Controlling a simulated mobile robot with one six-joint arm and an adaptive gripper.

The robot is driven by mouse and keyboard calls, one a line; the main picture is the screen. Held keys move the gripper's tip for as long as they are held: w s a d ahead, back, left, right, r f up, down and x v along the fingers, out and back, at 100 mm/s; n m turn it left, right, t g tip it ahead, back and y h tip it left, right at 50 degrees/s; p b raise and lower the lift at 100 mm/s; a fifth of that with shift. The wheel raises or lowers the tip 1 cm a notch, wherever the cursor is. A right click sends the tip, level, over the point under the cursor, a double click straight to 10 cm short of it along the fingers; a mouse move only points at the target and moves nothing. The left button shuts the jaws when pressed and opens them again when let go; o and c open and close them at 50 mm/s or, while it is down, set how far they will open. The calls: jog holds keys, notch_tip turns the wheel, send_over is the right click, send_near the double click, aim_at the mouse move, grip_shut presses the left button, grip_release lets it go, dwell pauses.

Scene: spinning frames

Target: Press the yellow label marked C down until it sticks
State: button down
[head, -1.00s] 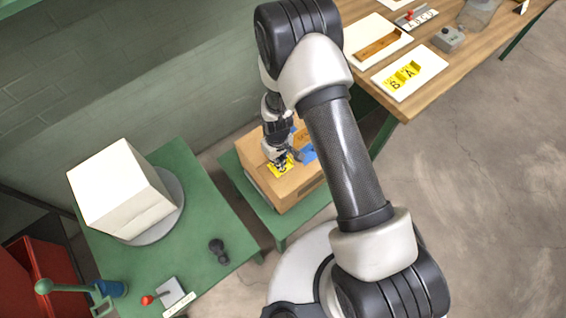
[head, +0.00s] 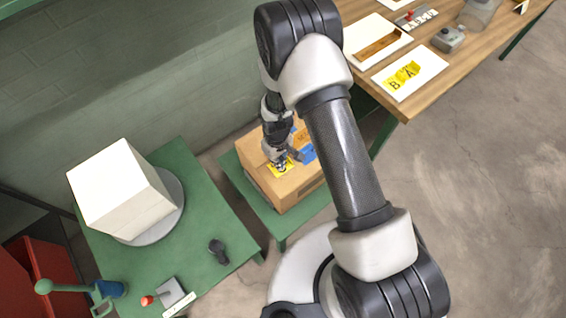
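The yellow label (head: 283,171) lies on top of a brown cardboard box (head: 292,186). A dark mark shows on it, but my gripper covers part of it and I cannot read the letter clearly. My gripper (head: 281,163) points down right over the label, at or very near its surface. I cannot tell from here whether it touches. Its fingers are small and dark, so whether they are open or shut is unclear. A blue patch (head: 309,153) shows on the box beside the gripper.
The box stands on a low green table (head: 233,170). A green table (head: 208,210) at left holds a white box (head: 120,190) on a grey disc and a dark knobbed tool (head: 218,250). A wooden bench (head: 403,108) holds a white sheet (head: 428,75) with yellow labels A and B.

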jog(key=shift+f, duration=0.15)
jog(key=shift+f+b, duration=0.85)
jog(key=shift+f, duration=0.05)
jog(key=shift+r, duration=0.1)
jog(key=shift+r, duration=0.1)
notch_tip(320, 180, up, 8)
jog(key=p, duration=0.5)
